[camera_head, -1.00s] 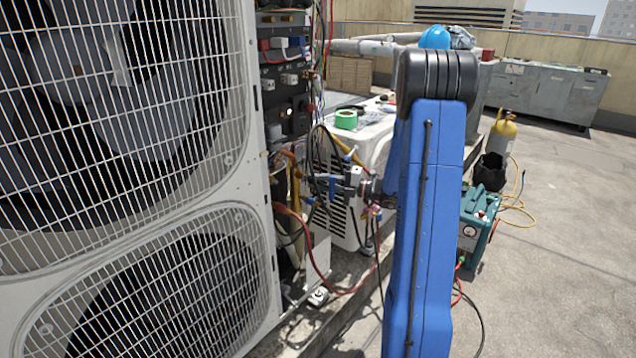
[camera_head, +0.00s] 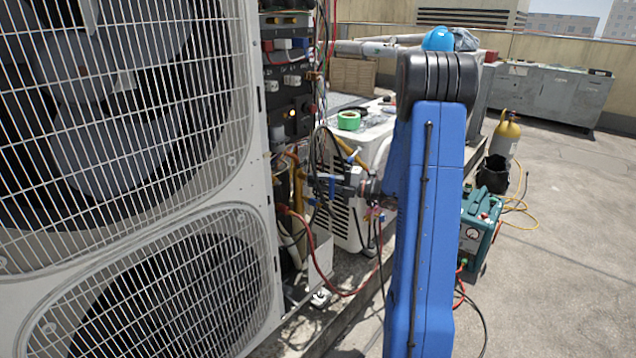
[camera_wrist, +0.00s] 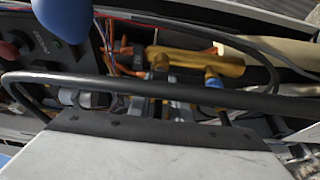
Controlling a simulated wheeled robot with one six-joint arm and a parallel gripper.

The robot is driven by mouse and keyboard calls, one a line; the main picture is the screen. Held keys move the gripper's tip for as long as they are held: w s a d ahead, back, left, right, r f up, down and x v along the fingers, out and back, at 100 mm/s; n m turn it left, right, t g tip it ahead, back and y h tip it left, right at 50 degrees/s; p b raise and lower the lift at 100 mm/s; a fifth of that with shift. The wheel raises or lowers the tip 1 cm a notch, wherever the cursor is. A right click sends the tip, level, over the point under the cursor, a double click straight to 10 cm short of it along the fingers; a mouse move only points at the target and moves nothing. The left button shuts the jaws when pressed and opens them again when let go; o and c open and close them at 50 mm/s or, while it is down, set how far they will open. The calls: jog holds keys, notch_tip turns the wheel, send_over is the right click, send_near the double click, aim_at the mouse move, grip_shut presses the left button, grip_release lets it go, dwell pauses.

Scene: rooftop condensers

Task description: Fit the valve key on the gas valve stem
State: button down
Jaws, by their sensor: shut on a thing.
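My gripper (camera_head: 334,183) points left, at the open side of the large condenser, close to its hoses and yellow pipes. It is small in the head view and partly lost among cables. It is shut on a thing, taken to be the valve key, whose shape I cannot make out. In the wrist view, yellow pipework (camera_wrist: 205,62) and metal valve fittings (camera_wrist: 158,85) lie behind a dark bar (camera_wrist: 150,84). The gas valve stem cannot be singled out. Whether key and stem touch is hidden.
The large condenser (camera_head: 250,180) fills the left, with a wiring panel (camera_head: 292,110) on its open side. A red hose (camera_head: 325,280) hangs below my gripper. Behind stands a white unit with green tape (camera_head: 348,120).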

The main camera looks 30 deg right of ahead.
jog(key=shift+w+a, duration=0.2)
jog(key=shift+w, duration=0.25)
dwell(0.6)
jog(key=c, duration=1.5)
grip_release()
jog(key=shift+c, duration=0.2)
jog(key=shift+d, duration=0.1)
jog(key=v, duration=1.7)
jog(key=shift+s+d, duration=0.1)
